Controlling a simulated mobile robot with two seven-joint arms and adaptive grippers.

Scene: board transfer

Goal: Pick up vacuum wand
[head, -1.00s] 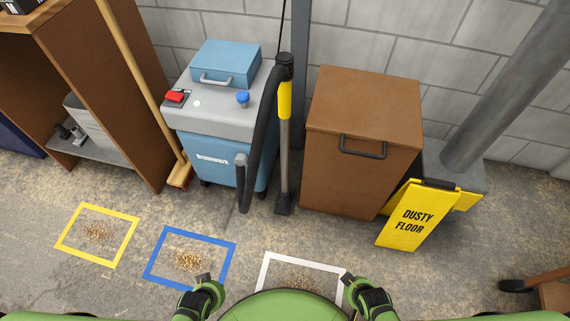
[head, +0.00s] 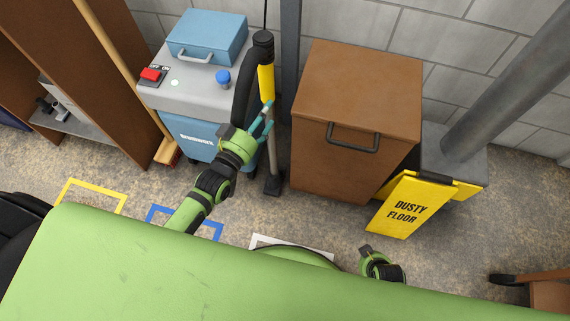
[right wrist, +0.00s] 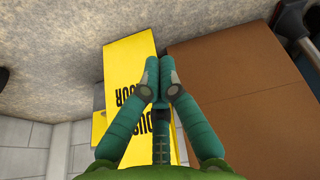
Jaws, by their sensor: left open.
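The vacuum wand stands upright at the right front of the blue-and-grey vacuum (head: 190,132). It has a black hose at the top, a yellow grip (head: 266,82), a grey tube (head: 272,160) and a dark foot on the floor. My left gripper (head: 265,117) is open, its teal fingers at the wand just below the yellow grip. I cannot tell whether the tube lies between the fingers. In the right wrist view my right gripper (right wrist: 158,70) has its fingertips together with nothing seen between them. In the head view its wrist shows low right, fingers not clear.
A brown bin (head: 355,95) stands close right of the wand. A yellow dusty-floor sign (head: 405,208) is beside it. A broom (head: 120,70) leans by the brown shelf at left.

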